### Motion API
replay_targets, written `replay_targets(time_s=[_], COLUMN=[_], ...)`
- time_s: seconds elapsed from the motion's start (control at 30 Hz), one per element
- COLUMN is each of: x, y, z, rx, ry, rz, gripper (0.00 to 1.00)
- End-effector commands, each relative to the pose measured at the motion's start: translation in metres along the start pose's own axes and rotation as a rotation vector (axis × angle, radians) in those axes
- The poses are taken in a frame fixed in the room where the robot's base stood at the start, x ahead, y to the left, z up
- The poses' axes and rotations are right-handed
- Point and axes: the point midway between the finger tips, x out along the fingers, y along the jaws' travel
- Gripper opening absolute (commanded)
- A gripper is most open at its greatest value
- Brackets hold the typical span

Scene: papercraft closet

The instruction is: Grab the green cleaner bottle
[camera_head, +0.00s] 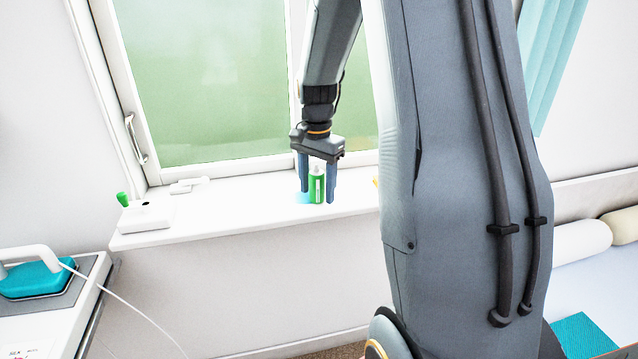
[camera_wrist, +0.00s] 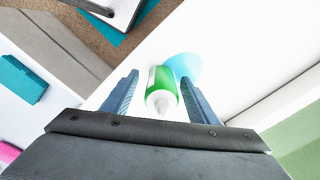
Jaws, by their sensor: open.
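The green cleaner bottle (camera_head: 317,187) has a white cap and stands on the white windowsill (camera_head: 240,204). My gripper (camera_head: 317,200) points down over it, open, with one finger on each side of the bottle. In the wrist view the bottle (camera_wrist: 161,92) shows from its white tip, between the two fingers of my gripper (camera_wrist: 162,88). A gap shows between the bottle and each finger there. Whether either finger touches it lower down I cannot tell.
A light blue round thing (camera_head: 302,197) lies beside the bottle on the sill. A white box (camera_head: 146,217) and a green-topped item (camera_head: 122,199) are at the sill's left end. The window (camera_head: 205,80) rises behind. A teal iron (camera_head: 36,278) is at lower left.

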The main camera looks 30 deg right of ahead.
Motion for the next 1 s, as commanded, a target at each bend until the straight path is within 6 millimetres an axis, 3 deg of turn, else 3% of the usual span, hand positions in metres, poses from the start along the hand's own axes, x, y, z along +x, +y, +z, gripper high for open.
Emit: replay_targets(time_s=[0.17,0.5,0.77,1.0], x=[0.0,0.0,-0.002,-0.034], y=[0.0,0.0,-0.001,-0.002], z=[0.0,0.0,0.0,-0.002], rx=[0.0,0.0,-0.001,0.0], ry=[0.0,0.0,0.001,0.005], rz=[0.0,0.0,-0.001,-0.006], gripper=[0.54,0.0,0.0,0.0])
